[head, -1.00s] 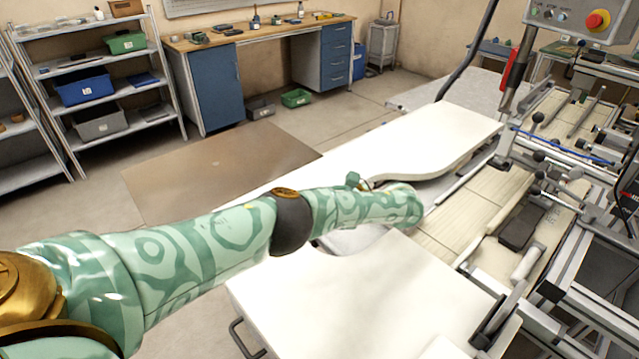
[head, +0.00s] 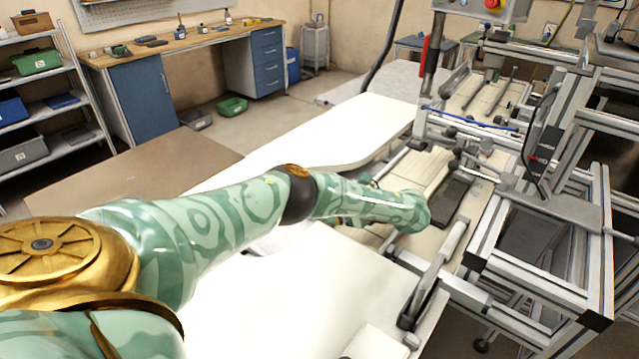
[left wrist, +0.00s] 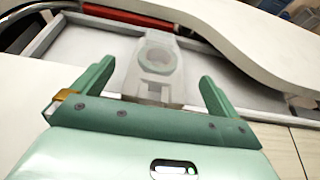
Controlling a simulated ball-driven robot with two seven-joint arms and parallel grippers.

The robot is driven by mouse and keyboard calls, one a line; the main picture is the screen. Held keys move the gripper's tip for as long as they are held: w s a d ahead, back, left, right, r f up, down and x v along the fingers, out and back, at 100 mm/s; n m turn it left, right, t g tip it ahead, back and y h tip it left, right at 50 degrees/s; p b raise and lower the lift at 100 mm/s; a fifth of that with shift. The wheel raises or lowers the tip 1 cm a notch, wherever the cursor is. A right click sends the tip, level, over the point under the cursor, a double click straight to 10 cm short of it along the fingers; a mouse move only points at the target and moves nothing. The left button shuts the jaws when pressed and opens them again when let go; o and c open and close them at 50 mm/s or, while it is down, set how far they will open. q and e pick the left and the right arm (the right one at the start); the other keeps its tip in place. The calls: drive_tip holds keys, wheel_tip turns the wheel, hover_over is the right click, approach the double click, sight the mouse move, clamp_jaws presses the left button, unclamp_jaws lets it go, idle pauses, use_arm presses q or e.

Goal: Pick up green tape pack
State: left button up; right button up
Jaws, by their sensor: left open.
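My right gripper is not in view.
White tabletops (head: 285,300) flank a machine with a metal frame (head: 540,290) on the right. A black-handled lever (head: 420,295) stands near my arm. A red bar (left wrist: 128,17) shows beyond the recess. A workbench (head: 180,40) and shelves are far back.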

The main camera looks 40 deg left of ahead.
use_arm(q)
drive_tip(key=b+x, duration=0.1)
drive_tip(key=x, duration=0.1)
drive_tip(key=b+x, duration=0.2)
drive_tip(key=x, duration=0.1)
drive_tip(key=shift+d+f, duration=0.15)
drive_tip(key=shift+f, duration=0.25)
drive_tip(key=shift+a, duration=0.2)
drive_tip(key=shift+s+r, duration=0.1)
drive_tip(key=shift+r, duration=0.05)
drive_tip(key=c, duration=1.2)
